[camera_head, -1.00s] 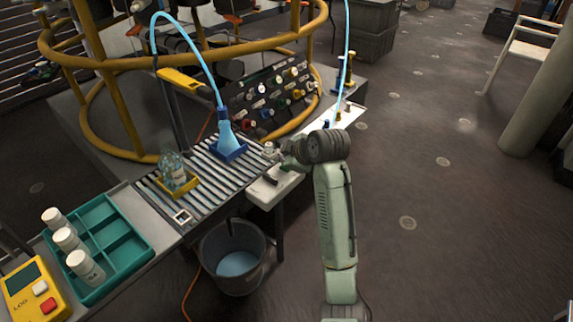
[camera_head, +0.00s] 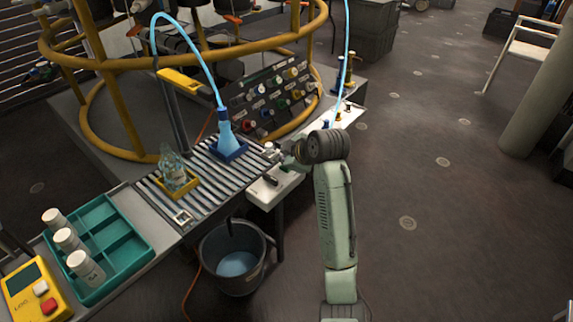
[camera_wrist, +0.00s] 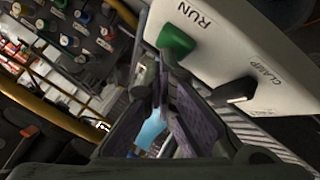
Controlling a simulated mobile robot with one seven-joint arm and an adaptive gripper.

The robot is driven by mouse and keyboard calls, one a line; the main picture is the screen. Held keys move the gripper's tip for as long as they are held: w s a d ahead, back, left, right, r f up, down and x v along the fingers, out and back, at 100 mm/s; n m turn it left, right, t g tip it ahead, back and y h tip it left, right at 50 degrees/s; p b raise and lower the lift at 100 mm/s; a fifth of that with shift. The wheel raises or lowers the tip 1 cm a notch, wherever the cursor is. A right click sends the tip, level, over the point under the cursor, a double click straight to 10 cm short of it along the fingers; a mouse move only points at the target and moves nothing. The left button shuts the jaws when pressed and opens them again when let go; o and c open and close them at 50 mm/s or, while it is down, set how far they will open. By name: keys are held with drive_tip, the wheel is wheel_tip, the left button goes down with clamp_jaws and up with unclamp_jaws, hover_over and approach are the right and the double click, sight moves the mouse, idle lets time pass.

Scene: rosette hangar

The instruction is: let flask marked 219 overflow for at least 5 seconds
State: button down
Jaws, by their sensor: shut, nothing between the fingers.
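A flask full of light blue liquid (camera_head: 227,138) stands upright in a blue holder (camera_head: 229,151) on the slatted rack, under the end of a curved light-blue tube (camera_head: 192,44). A clear flask (camera_head: 171,168) sits in a yellow holder (camera_head: 186,189) to its left. I cannot read a number on either flask. In the wrist view, my gripper (camera_wrist: 165,82) is shut and empty, its tips close to the green RUN knob (camera_wrist: 176,41) on a white panel (camera_wrist: 246,50). Touch cannot be told. A black CLAMP knob (camera_wrist: 234,91) is beside it.
A grey bucket with blue liquid (camera_head: 234,250) stands on the floor below the rack. A teal tray (camera_head: 132,257) with white bottles and a yellow LOG box (camera_head: 33,293) are at lower left. A dark board with coloured knobs (camera_head: 270,96) stands behind the rack.

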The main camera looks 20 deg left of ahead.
drive_tip(key=shift+r+p, duration=0.5)
drive_tip(key=shift+r, duration=0.3)
wheel_tip(320, 180, up, 5)
drive_tip(key=p, duration=0.4)
